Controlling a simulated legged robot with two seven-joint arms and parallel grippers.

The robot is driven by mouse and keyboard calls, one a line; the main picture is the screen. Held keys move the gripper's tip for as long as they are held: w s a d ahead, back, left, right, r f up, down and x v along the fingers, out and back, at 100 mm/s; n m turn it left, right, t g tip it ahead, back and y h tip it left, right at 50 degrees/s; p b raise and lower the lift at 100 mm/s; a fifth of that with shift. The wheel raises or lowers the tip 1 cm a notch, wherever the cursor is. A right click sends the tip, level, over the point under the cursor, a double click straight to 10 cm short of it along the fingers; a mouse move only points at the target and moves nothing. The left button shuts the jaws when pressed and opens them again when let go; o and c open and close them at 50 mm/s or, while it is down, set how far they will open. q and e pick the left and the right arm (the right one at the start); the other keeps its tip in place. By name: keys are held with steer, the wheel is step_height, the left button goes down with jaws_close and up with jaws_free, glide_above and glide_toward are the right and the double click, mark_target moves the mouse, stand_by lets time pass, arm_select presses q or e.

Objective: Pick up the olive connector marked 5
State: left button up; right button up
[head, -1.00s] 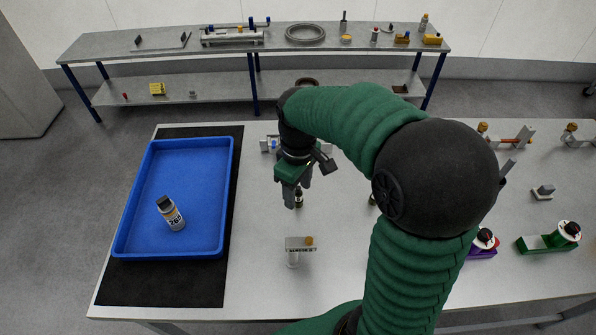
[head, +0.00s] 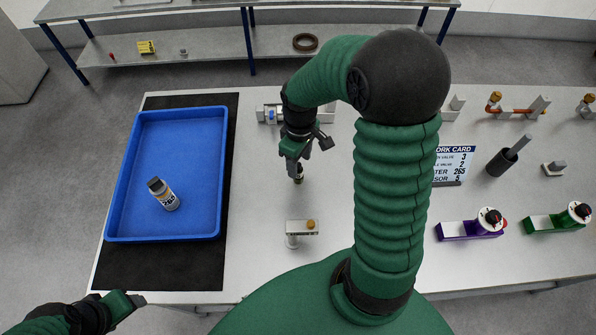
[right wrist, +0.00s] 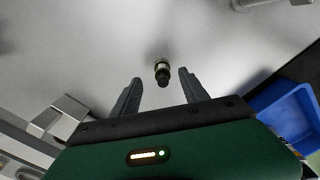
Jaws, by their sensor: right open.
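A small dark olive connector (head: 299,178) stands on the light table, just below my right gripper (head: 296,160) in the head view. In the right wrist view the connector (right wrist: 162,72) has a pale band and a dark end, and shows in the gap between the tips of the open right gripper (right wrist: 158,80). The fingers do not appear to touch it, and no number can be read on it. My left gripper (head: 130,300) is at the bottom left, near the table's front edge; its jaws cannot be made out.
A blue tray (head: 113,190) on a black mat (head: 150,275) holds a labelled bottle (head: 163,194). A small stand (head: 300,228) is in front of the connector. A work card (head: 455,163), a dark cup (head: 500,162), and purple (head: 460,231) and green (head: 545,226) fixtures are on the right.

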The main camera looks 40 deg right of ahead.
mark_target(299, 169)
steer(key=f, duration=0.4)
steer(key=shift+s+f, duration=0.15)
steer(key=shift+s, duration=0.05)
steer(key=shift+w+a+f, duration=0.1)
steer(key=shift+a+f, duration=0.1)
steer(key=shift+w+a, duration=0.1)
steer(key=shift+a, duration=0.1)
steer(key=shift+d, duration=0.25)
steer(key=c, duration=0.9)
jaws_close()
